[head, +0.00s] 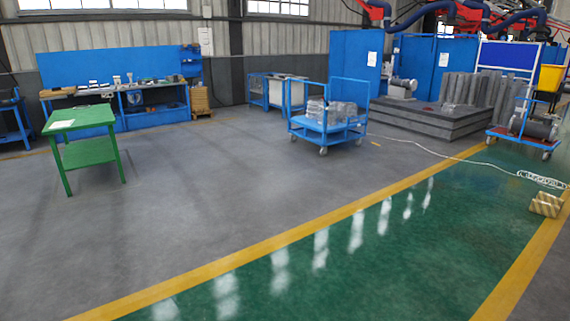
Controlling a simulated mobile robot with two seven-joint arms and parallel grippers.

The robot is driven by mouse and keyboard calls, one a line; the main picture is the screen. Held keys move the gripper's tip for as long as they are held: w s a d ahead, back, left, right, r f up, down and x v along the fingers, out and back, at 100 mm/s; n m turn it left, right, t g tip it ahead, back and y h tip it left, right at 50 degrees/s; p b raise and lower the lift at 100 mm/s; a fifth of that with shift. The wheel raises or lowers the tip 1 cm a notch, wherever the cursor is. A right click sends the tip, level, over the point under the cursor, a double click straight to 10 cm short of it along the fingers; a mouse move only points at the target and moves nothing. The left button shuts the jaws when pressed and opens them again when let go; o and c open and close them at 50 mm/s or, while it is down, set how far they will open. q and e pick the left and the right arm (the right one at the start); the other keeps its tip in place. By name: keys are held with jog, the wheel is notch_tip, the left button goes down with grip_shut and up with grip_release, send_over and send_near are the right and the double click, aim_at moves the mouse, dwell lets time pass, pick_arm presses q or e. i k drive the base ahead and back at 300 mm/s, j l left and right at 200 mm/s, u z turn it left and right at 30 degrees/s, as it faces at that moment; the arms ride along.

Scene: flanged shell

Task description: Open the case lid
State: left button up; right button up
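I cannot make out a case with a lid anywhere in the head view. A small yellow-and-dark box-like thing (546,204) sits on the floor at the right edge, and I cannot tell what it is. Neither of my grippers is in view.
A green table (82,118) with a white sheet stands at left before a blue workbench (155,120). A blue cart (318,120) holds wrapped goods. Grey slabs (425,122) and another cart (520,138) stand at right. A white cable crosses the floor. The grey and green foreground floor is clear.

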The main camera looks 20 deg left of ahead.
aim_at(53, 89)
jog(key=i+j+u, duration=0.25)
jog(key=j+u, duration=0.2)
jog(key=i+j+u, duration=0.2)
jog(key=u, duration=0.25)
jog(key=i+j+u, duration=0.2)
jog(key=i+u, duration=0.15)
jog(key=i, duration=0.25)
jog(key=i+j+u, duration=0.1)
jog(key=i+u, duration=0.3)
jog(key=i, duration=2.25)
jog(key=i+l+u, duration=0.1)
jog(key=i, duration=1.95)
jog(key=i+u, duration=0.35)
jog(key=i, duration=0.25)
jog(key=i+l+u, duration=0.15)
jog(key=i+u, duration=0.2)
jog(key=i, duration=0.25)
jog(key=i+u, duration=0.3)
jog(key=i, duration=0.35)
jog(key=i+u, duration=0.3)
jog(key=i, duration=0.35)
jog(key=i+u, duration=0.1)
jog(key=i, duration=1.3)
